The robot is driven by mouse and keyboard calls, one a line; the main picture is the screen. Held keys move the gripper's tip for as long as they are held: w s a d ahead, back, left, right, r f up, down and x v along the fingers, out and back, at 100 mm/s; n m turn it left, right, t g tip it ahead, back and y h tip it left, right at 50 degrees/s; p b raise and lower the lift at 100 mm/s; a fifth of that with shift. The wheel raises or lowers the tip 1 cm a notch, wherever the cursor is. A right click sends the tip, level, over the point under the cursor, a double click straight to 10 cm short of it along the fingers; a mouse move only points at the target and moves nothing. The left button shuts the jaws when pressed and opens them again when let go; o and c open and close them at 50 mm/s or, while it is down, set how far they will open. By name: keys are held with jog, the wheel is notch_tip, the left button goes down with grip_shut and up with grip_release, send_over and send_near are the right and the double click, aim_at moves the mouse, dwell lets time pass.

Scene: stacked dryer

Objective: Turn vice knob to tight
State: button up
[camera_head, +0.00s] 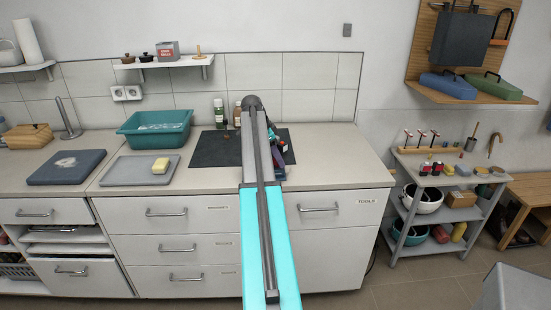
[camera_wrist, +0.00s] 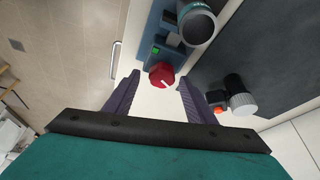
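In the wrist view, a red round knob (camera_wrist: 161,75) with a white pointer mark is on the end of a blue device (camera_wrist: 158,35), which also has a green button (camera_wrist: 155,50). My gripper (camera_wrist: 159,81) is open, its two purple fingers on either side of the knob in the picture. I cannot tell whether they reach its depth; no contact is clear. No part is clearly recognisable as vice jaws.
A black part with a ribbed white knob (camera_wrist: 243,104) and an orange-red piece lies right of my right finger. The counter (camera_head: 335,155) is clear at right. A teal basin (camera_head: 155,130) and a tray (camera_head: 122,172) with a yellow block stand at left. Drawers are below.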

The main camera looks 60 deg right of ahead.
jog(key=shift+w, duration=0.1)
jog(key=shift+r, duration=0.1)
jog(key=shift+w+a+r, duration=0.2)
jog(key=shift+r, duration=0.2)
jog(key=b+v, duration=0.3)
jog(key=v, duration=0.9)
jog(key=shift+a+r, duration=0.15)
jog(key=shift+r, duration=0.2)
jog(key=shift+s, duration=0.15)
